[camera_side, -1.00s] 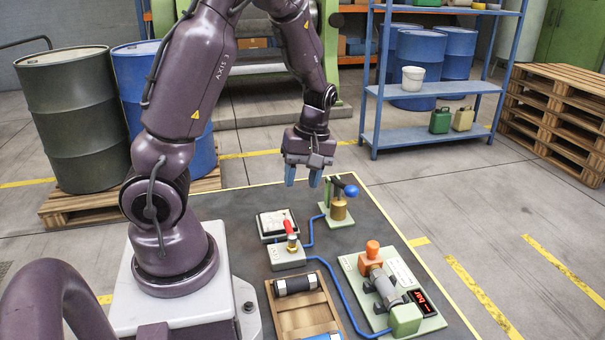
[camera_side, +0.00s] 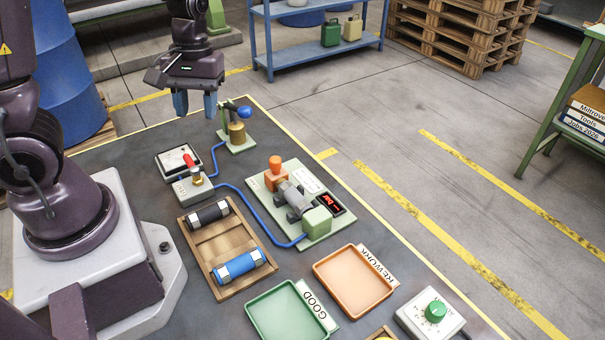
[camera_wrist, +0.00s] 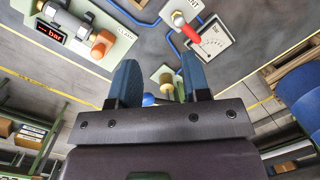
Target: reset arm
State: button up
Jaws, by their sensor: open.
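My gripper (camera_side: 195,103) hangs above the far end of the dark work table (camera_side: 120,150), fingers pointing down. Its two blue fingers are spread apart with nothing between them. It is just left of a brass pump (camera_side: 237,133) with a blue-knobbed lever on a green base. In the wrist view, my gripper (camera_wrist: 157,80) also shows open and empty, with part of the brass pump (camera_wrist: 167,88) seen between and beyond its fingers.
A valve with a red handle (camera_side: 190,161), a gauge, and a green-based test rig (camera_side: 275,170) stand nearby, linked by blue hose. A wooden tray (camera_side: 205,250) holds a black and a blue cylinder (camera_side: 239,267). Green (camera_side: 262,312) and orange trays (camera_side: 350,283) lie in front.

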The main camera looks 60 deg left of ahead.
jog(key=s+d+r+m+t, duration=0.4)
jog(key=d+r+m+t, duration=0.3)
jog(key=d+r+m, duration=0.3)
notch_tip(320, 180, up, 5)
jog(key=shift+s+d+f+y, duration=0.2)
jog(key=shift+d+y, duration=0.2)
jog(key=shift+d, duration=0.15)
